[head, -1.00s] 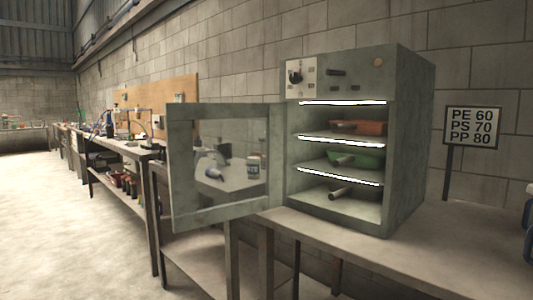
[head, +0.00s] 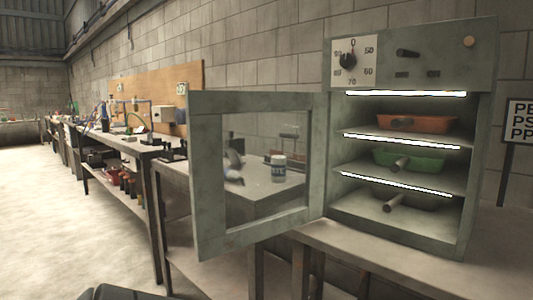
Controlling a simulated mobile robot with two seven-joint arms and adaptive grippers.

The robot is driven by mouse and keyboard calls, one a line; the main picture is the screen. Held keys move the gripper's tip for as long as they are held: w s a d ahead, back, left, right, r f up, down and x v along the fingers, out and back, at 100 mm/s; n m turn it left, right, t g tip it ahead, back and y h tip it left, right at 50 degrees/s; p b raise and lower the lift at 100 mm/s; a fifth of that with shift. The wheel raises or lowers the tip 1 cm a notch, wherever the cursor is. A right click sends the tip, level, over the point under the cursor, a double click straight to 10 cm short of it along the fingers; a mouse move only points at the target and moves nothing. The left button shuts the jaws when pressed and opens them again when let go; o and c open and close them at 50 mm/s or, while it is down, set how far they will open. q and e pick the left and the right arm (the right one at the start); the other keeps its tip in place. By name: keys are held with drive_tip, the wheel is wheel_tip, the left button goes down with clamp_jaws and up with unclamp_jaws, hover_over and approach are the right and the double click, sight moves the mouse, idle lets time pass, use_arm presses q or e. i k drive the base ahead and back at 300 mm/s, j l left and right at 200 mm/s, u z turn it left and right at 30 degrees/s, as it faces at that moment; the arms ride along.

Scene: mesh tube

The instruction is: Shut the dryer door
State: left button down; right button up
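The dryer (head: 481,150) is a grey-green box cabinet on a bench at the right of the head view. Its door (head: 207,178), a frame around a see-through window, is hinged on the dryer's left side and stands wide open, swung out to the left. Inside, lit shelves hold an orange tray (head: 410,123) and a green tray (head: 418,160), with a rod-like piece on the lowest level. A dial (head: 347,61) sits on the panel above. Neither of my grippers can be made out; a dark shape at the bottom left edge is cut off.
The dryer's bench (head: 345,250) runs along the block wall. A sign (head: 519,119) stands at the right edge. Open floor (head: 50,220) lies at the left.

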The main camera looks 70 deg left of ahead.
sight(205, 110)
drive_tip(key=j, duration=0.4)
drive_tip(key=k+j+z, duration=0.15)
drive_tip(key=j, duration=0.6)
drive_tip(key=k+j, duration=0.1)
drive_tip(key=j, duration=0.35)
drive_tip(key=k+j, duration=0.1)
drive_tip(key=j, duration=0.35)
drive_tip(key=k+j, duration=0.1)
drive_tip(key=j, duration=0.35)
drive_tip(key=k+j, duration=0.1)
drive_tip(key=j, duration=0.35)
drive_tip(key=k+j+z, duration=0.1)
drive_tip(key=j, duration=0.35)
drive_tip(key=k+j+z, duration=0.1)
drive_tip(key=k, duration=0.4)
drive_tip(key=k+j+z, duration=0.1)
drive_tip(key=k, duration=0.4)
drive_tip(key=l+z, duration=0.2)
drive_tip(key=z, duration=0.2)
drive_tip(key=j+u, duration=0.2)
drive_tip(key=u, duration=0.2)
